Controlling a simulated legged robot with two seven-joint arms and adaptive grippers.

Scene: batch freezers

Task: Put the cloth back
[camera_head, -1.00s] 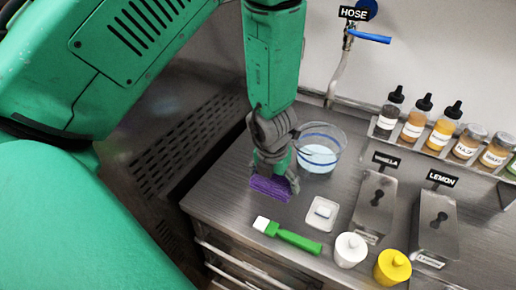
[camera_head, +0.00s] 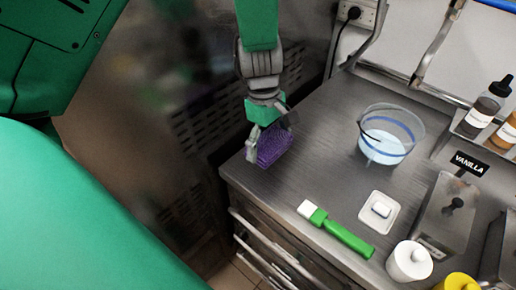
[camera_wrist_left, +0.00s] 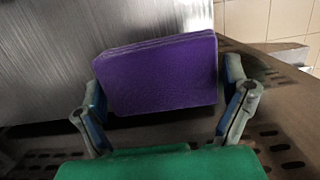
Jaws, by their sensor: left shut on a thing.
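The cloth (camera_head: 272,146) is a folded purple pad at the left end of the steel counter (camera_head: 317,133) in the head view. My left gripper (camera_head: 267,140) is shut on it from above. In the left wrist view the cloth (camera_wrist_left: 158,75) sits between the two fingers of my left gripper (camera_wrist_left: 165,100), with its layered edge facing up in the picture. Whether the cloth touches the counter or is just above it, I cannot tell. My right gripper is not in view.
A clear bowl (camera_head: 390,134) of pale liquid stands at the back. The vanilla container (camera_head: 446,213) is at right. The counter between cloth and bowl is clear.

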